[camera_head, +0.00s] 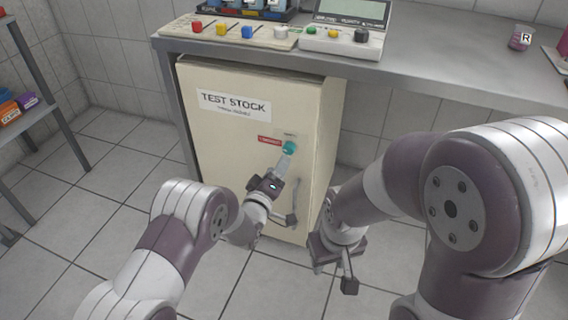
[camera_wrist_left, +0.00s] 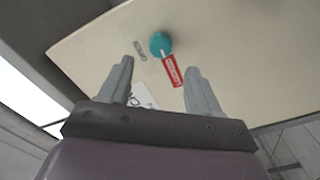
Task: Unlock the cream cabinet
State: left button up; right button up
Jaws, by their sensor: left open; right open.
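The cream cabinet (camera_head: 225,150) stands under the bench with its door shut. A round teal knob (camera_head: 289,147) sits on the upper right of its door, with a red tag (camera_head: 268,140) beside it. My left gripper (camera_head: 281,163) is open just below the knob. In the left wrist view the knob (camera_wrist_left: 160,43) lies beyond the open fingers (camera_wrist_left: 159,65), with no visible contact. A grey bar handle (camera_head: 296,198) is lower on the door, partly behind my left gripper. My right gripper (camera_head: 333,272) is open and empty, right of the cabinet's lower front.
The steel bench (camera_head: 430,65) above carries a board with coloured knobs (camera_head: 222,30) and a grey meter (camera_head: 345,35). A small labelled jar (camera_head: 521,38) stands at right. A shelf with coloured boxes (camera_head: 10,110) is at far left. Tiled floor in front is clear.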

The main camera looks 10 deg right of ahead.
aim_at(287, 150)
pick_arm(q)
jog(key=b+x, duration=0.1)
jog(key=x, duration=0.4)
jog(key=shift+w+d+f+b, duration=0.1)
jog(key=shift+f+b, duration=0.1)
jog(key=shift+b, duration=0.1)
jog(key=shift+w+d+r, duration=0.15)
jog(key=shift+w+d, duration=0.1)
jog(key=shift+w, duration=0.15)
jog(key=c, duration=1)
jog(key=shift+c, duration=0.2)
